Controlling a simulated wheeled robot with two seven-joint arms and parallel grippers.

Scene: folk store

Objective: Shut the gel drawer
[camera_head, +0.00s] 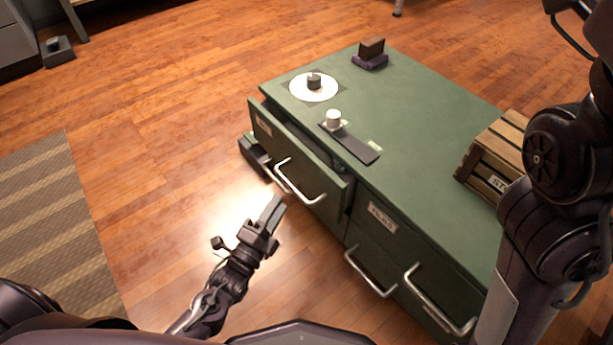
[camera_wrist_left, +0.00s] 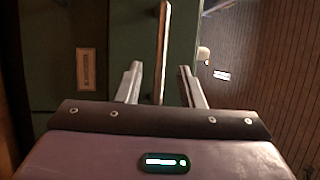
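A green cabinet (camera_head: 440,110) has one upper drawer (camera_head: 290,150) pulled out, with a metal handle (camera_head: 300,187) on its front. I cannot read a label that names it as the gel drawer. A lower drawer (camera_head: 252,150) below it also seems to stick out; it is mostly hidden. My left gripper (camera_head: 273,207) is in front of the open drawer, near the handles. In the left wrist view its two fingers (camera_wrist_left: 160,85) are apart with nothing between the tips, and a vertical handle bar (camera_wrist_left: 162,45) shows between and beyond them. My right gripper is out of view.
On the cabinet top are a white disc (camera_head: 300,91) with a dark weight, a white cup-like piece (camera_head: 333,118), a dark strip (camera_head: 358,150), a brown block (camera_head: 371,48) and a wooden crate (camera_head: 483,165). A label (camera_head: 382,217) marks the closed drawer beside.

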